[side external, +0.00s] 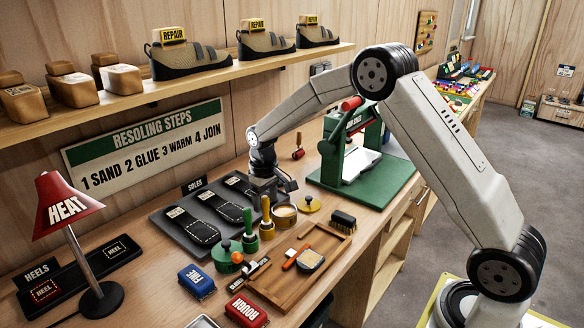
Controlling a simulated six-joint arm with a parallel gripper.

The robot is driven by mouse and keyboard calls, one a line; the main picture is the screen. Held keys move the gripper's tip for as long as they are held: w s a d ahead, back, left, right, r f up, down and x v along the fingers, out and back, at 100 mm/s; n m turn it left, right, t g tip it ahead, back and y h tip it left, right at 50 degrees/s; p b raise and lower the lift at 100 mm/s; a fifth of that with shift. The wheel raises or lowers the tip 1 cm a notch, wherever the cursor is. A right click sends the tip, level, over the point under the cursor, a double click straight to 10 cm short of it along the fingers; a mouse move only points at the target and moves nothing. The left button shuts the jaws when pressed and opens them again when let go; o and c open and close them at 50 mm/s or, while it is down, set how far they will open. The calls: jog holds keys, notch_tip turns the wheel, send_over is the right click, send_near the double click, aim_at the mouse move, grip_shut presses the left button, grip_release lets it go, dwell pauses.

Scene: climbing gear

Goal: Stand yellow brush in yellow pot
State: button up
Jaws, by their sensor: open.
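The yellow brush (266,208) stands upright, yellow handle up, beside a green-handled brush (248,222). Its lower end sits in or on a small holder; I cannot tell exactly how. The yellow pot (284,216) is open on the bench just right of the brush, with pale contents. A yellow lid (309,203) lies to the pot's right, apart from it. My gripper (284,188) is open and empty, low over the bench, just behind the brush and pot. Its fingertips are small and partly hard to make out.
A green pot (228,257) with a knobbed lid stands left of the brushes. A dark mat with soles (188,225) lies behind. A wooden tray (281,287) with an orange-handled tool is in front. A green press (362,179) stands to the right.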

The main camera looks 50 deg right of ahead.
jog(key=shift+r, duration=3.5)
jog(key=shift+s+a, duration=0.1)
jog(key=s+a+f+t, duration=0.1)
jog(key=s+a+f, duration=0.1)
jog(key=s, duration=0.9)
jog(key=s+a+f+t, duration=0.1)
jog(key=s+a+f, duration=0.1)
jog(key=s, duration=1)
jog(key=shift+s+a+f+t, duration=0.2)
jog(key=shift+a+t, duration=0.1)
jog(key=shift+a, duration=0.35)
